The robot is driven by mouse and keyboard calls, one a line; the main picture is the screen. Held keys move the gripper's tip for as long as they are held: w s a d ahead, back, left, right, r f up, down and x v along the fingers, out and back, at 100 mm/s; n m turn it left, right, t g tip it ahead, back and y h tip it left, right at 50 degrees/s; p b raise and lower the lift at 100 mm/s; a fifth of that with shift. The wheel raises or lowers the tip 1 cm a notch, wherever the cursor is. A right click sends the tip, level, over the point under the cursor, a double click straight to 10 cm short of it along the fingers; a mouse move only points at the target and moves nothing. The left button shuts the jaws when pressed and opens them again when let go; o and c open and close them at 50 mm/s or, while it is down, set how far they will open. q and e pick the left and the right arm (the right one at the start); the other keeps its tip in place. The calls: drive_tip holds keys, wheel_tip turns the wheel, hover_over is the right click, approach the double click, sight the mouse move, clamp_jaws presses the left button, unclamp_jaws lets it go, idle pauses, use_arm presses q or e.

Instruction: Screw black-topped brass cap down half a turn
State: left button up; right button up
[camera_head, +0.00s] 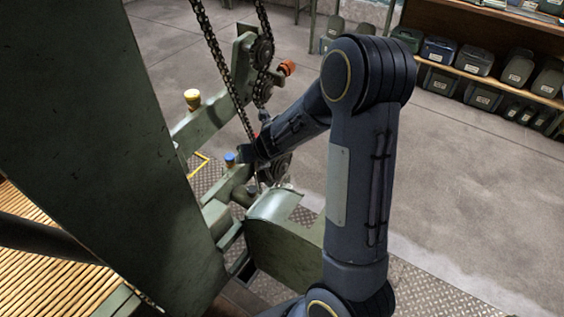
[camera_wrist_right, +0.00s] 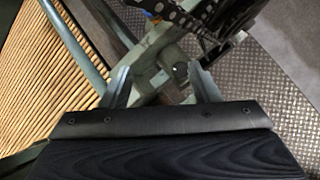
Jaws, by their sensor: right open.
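A dark-topped cap (camera_wrist_right: 180,71), which looks like the black-topped cap, sits on the green machine frame in the right wrist view. Its brass side is hard to make out. My right gripper (camera_wrist_right: 163,80) is open, with one finger on each side of the cap's area and a gap to each. The cap appears nearer the right finger. In the head view, a small dark-topped cap (camera_head: 252,189) shows below the end of my right arm; the fingers are too small and covered to make out there. My left gripper is in neither view.
A blue-topped cap (camera_head: 229,158) and a yellow-topped brass cap (camera_head: 192,99) stand on the frame nearby. Chains (camera_head: 213,45) hang close to my right forearm. A large green panel (camera_head: 95,130) blocks the left.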

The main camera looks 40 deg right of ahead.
drive_tip(key=s+d+r+m+h+b, duration=0.1)
drive_tip(key=s+r+m, duration=0.3)
drive_tip(key=m, duration=0.6)
drive_tip(key=s+d+r+m+h+b, duration=0.1)
drive_tip(key=s+r+m, duration=0.4)
drive_tip(key=s+m, duration=0.3)
drive_tip(key=shift+s+d+r+m, duration=0.15)
drive_tip(key=shift+s+d+m, duration=0.15)
drive_tip(key=shift+m, duration=0.8)
drive_tip(key=shift+c, duration=0.2)
